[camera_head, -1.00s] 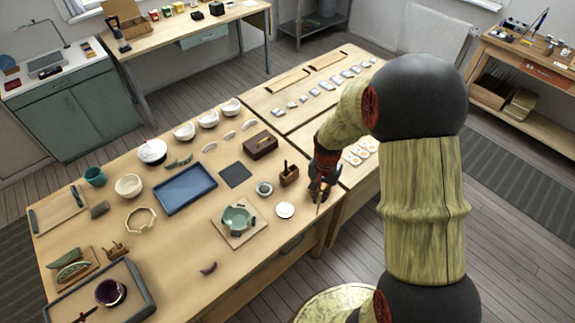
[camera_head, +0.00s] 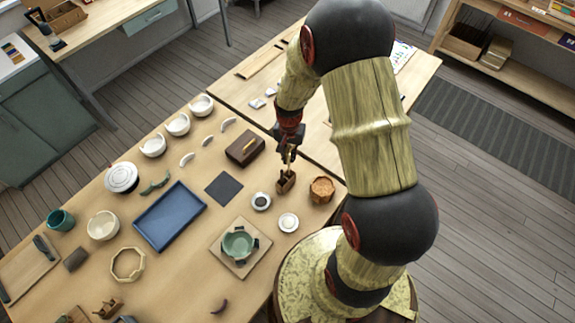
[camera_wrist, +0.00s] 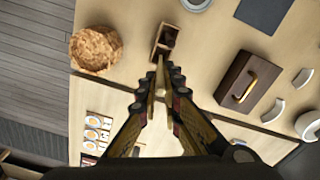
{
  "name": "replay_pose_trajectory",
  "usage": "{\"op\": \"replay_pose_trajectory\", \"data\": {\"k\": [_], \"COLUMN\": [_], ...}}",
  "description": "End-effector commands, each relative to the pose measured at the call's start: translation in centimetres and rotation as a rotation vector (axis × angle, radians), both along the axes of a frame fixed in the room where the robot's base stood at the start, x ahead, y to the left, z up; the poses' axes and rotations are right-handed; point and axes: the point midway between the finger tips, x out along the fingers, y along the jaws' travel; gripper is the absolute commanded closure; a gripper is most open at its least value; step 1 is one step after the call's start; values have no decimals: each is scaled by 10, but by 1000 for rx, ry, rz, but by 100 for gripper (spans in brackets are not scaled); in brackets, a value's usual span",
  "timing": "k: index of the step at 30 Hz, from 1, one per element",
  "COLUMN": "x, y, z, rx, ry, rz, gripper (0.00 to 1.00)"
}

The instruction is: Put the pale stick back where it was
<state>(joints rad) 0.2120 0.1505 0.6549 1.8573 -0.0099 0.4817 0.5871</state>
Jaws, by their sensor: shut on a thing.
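My gripper (camera_head: 288,152) is shut on the pale stick (camera_wrist: 160,76), a thin light piece that points away from the wrist between the fingertips. In the wrist view my gripper (camera_wrist: 160,92) has the small wooden holder (camera_wrist: 158,49) just ahead of it. In the head view the holder (camera_head: 286,187) stands right below the gripper, with the stick's lower end over or at it. I cannot tell whether the tip is inside the holder. The holder has dark openings or contents on its inside.
A woven brown basket (camera_head: 321,189) stands close right of the holder. A dark wooden box with a brass handle (camera_head: 245,148) is to the left. A small cup on a saucer (camera_head: 261,201) and a white dish (camera_head: 288,222) are near. A dark square mat (camera_head: 224,189) lies farther left.

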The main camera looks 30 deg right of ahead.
Motion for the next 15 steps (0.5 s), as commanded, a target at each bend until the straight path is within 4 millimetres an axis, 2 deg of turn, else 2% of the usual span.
{"op": "replay_pose_trajectory", "data": {"k": [1, 8, 15], "x": [-1, 0, 0], "y": [0, 0, 0], "z": [-8, -25, -55], "rx": [1, 1, 1], "ry": [2, 1, 1], "rz": [0, 0, 0], "gripper": [100, 100, 100]}}
